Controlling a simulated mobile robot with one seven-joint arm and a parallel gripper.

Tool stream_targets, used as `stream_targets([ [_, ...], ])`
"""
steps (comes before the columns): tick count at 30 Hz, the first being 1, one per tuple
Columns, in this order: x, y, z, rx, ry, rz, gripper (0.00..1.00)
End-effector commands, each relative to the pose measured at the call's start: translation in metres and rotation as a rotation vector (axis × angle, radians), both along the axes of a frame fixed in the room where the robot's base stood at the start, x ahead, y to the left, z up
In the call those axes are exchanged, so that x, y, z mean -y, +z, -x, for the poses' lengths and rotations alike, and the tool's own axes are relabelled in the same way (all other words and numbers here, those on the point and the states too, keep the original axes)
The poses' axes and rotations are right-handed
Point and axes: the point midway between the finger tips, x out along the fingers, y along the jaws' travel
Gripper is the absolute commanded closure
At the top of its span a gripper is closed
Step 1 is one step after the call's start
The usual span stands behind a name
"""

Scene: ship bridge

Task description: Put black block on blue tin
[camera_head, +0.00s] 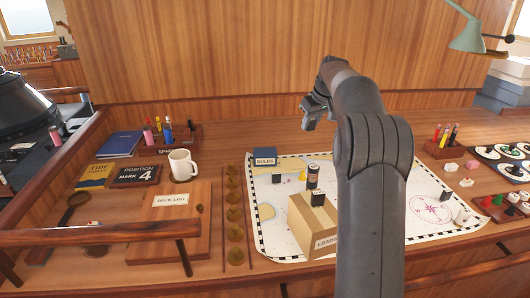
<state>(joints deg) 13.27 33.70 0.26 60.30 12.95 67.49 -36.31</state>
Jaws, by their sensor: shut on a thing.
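The blue tin (264,159), labelled BULBS, stands upright at the back left part of the chart. My gripper (310,114) is raised above the desk, to the right of the tin and higher in the picture. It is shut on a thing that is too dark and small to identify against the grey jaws. A small black block (276,178) lies on the chart in front of the tin. I cannot tell which black piece is the task's block.
A dark cylinder (313,174) stands behind the LEADS box. A white mug (182,165), a DECK LOG board (170,222) and a row of brass pieces (234,214) are at left. Pens (445,136) stand at right. My arm hides part of the chart (420,188).

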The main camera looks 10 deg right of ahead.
Motion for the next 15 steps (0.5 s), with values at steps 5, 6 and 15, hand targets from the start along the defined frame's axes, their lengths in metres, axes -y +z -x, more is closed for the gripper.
stream_targets([
  [5,-0.036,0.003,-0.020,0.001,0.035,0.000,0.93],
  [6,-0.041,0.003,-0.023,0.001,0.038,0.000,0.93],
  [15,-0.091,-0.029,-0.050,-0.001,0.045,-0.001,0.93],
])
